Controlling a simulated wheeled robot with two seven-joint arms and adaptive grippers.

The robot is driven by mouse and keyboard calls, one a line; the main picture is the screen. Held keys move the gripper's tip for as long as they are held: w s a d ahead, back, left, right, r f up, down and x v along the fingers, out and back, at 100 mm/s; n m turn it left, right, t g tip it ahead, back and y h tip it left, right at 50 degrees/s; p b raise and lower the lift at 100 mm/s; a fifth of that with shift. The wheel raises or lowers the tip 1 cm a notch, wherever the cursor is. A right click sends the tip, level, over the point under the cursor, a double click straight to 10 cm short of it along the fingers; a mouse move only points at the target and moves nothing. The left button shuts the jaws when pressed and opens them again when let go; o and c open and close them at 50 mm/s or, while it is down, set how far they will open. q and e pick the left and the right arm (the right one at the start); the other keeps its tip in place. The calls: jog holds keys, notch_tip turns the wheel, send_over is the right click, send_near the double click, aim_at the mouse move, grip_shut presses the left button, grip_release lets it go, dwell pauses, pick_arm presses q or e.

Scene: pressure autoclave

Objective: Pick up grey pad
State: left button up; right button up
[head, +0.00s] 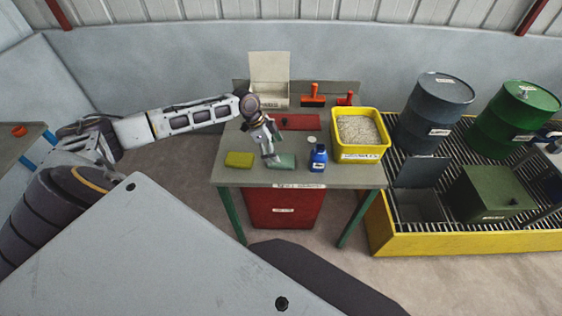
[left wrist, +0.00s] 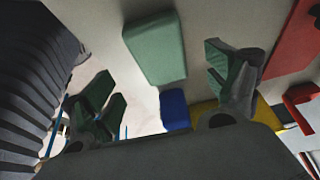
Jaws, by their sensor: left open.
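The grey pad (head: 284,162), which looks grey-green, lies flat near the front edge of the table. It also shows in the left wrist view as a greenish block (left wrist: 155,48). My left gripper (head: 271,154) is just above and beside the pad's left end, pointing down. In the left wrist view my left gripper (left wrist: 158,82) has its fingers wide apart, with nothing held between them. The pad appears beyond the gap between the fingertips. I cannot tell if a finger touches it. My right gripper is not in view.
A yellow-green pad (head: 239,159) lies left of the grey pad, and a blue bottle (head: 318,159) stands close on its right. A yellow bin (head: 360,155) of granules, an orange-handled tool (head: 312,96) and an open box (head: 269,72) are on the table (head: 230,176).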

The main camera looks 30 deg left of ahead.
aim_at(281, 159)
pick_arm(q)
jog(key=shift+f, duration=0.1)
jog(key=shift+p+x, duration=0.35)
jog(key=shift+x, duration=2.15)
jog(key=c, duration=0.9)
